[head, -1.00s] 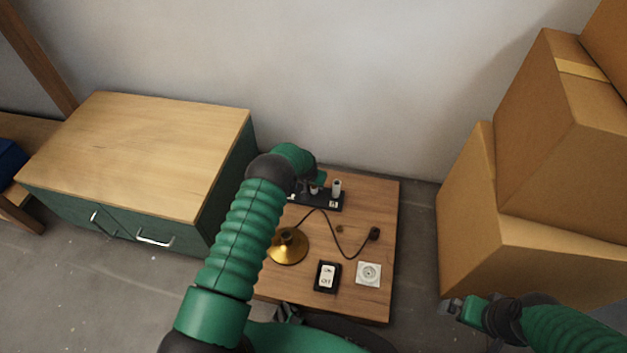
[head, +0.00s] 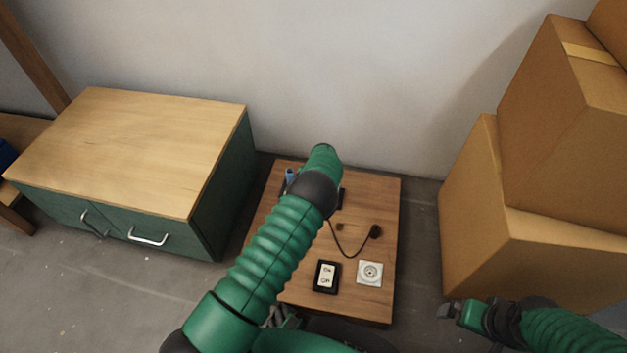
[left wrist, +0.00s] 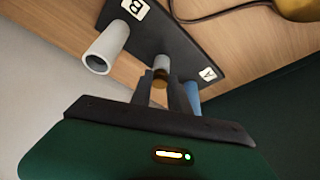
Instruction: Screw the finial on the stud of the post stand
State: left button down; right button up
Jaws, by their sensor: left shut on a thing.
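My left gripper (left wrist: 160,92) is shut on a small brass piece, which looks like the finial (left wrist: 159,84). In the left wrist view it is in line with a short grey post (left wrist: 162,62) on the black stand (left wrist: 150,35). I cannot tell whether the finial touches that post, and no stud thread shows. A wide pale tube (left wrist: 104,48) stands by label B, and a blue piece (left wrist: 192,97) is partly hidden by label A. In the head view my left arm covers most of the stand. My right gripper (head: 450,310) is away at the right, its jaws unclear.
A brass base (left wrist: 300,8) edges into the wrist view. A cabinet (head: 150,145) and boxes (head: 480,250) flank the table.

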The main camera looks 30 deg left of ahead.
pick_arm(q)
jog(key=shift+r+p, duration=0.2)
jog(key=shift+p, duration=0.1)
jog(key=m+p, duration=0.1)
jog(key=m+h+p, duration=0.1)
jog(key=m+p, duration=0.1)
jog(key=shift+s+a+r+t, duration=0.15)
jog(key=shift+a+r+t, duration=0.05)
jog(key=shift+r+t, duration=0.1)
jog(key=shift+a+f+m+h+p, duration=0.1)
jog(key=shift+f+m+h+p, duration=0.25)
jog(key=shift+m, duration=0.45)
jog(key=shift+a+f+m+t+h, duration=0.1)
jog(key=shift+m+t+h, duration=0.25)
jog(key=shift+m, duration=0.55)
jog(key=shift+f+m, duration=0.15)
jog(key=shift+m, duration=0.45)
jog(key=shift+m, duration=0.3)
